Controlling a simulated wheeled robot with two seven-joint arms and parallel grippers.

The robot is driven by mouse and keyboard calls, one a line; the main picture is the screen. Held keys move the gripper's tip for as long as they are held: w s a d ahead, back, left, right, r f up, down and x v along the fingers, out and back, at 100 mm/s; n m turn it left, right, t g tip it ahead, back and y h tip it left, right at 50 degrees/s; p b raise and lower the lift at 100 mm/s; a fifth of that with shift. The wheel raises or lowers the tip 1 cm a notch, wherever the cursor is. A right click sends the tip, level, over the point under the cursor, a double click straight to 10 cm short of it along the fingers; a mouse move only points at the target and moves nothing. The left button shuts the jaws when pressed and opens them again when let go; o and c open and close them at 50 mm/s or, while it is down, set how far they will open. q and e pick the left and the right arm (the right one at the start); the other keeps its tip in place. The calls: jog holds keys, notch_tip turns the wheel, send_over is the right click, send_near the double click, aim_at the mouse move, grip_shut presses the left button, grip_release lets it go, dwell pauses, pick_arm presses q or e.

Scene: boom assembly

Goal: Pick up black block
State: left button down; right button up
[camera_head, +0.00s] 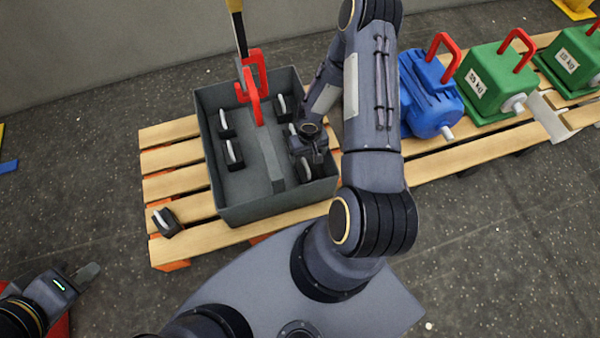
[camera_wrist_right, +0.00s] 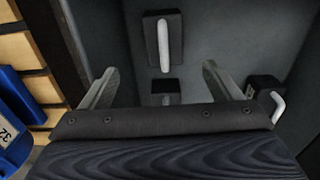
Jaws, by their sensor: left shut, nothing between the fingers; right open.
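Several black blocks with pale handles stand in a grey crate (camera_head: 262,205). Two are on its left side (camera_head: 226,123) (camera_head: 234,153), and one is at the back right (camera_head: 281,107). Another block (camera_head: 306,172) is partly hidden below my right gripper (camera_head: 318,155), which is open inside the crate's right side. In the right wrist view, the open fingers (camera_wrist_right: 160,70) straddle the view of one black block (camera_wrist_right: 165,88), with a larger-looking one (camera_wrist_right: 163,40) beyond. A further block lies at right (camera_wrist_right: 265,92). My left gripper (camera_head: 93,270) is shut and empty at lower left.
One black block (camera_head: 166,222) sits outside the crate on the wooden pallet (camera_head: 170,157). A divider (camera_head: 270,160) runs inside the crate.

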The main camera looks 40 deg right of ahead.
aim_at(306, 166)
notch_tip(306, 166, down, 3)
jog(key=shift+a+f+b, duration=0.15)
jog(key=shift+b, duration=0.35)
jog(key=shift+s+f+b, duration=0.1)
jog(key=shift+f+b, duration=0.45)
jog(key=shift+b, duration=0.05)
jog(key=f, duration=0.2)
jog(key=f+b, duration=0.1)
jog(key=f, duration=0.2)
jog(key=f+b, duration=0.1)
jog(key=f, duration=0.1)
jog(key=shift+w+f, duration=0.3)
pick_arm(q)
notch_tip(306, 166, down, 6)
jog(key=shift+r, duration=0.1)
pick_arm(e)
grip_shut()
jog(key=shift+w+r, duration=0.1)
jog(key=shift+r, duration=0.05)
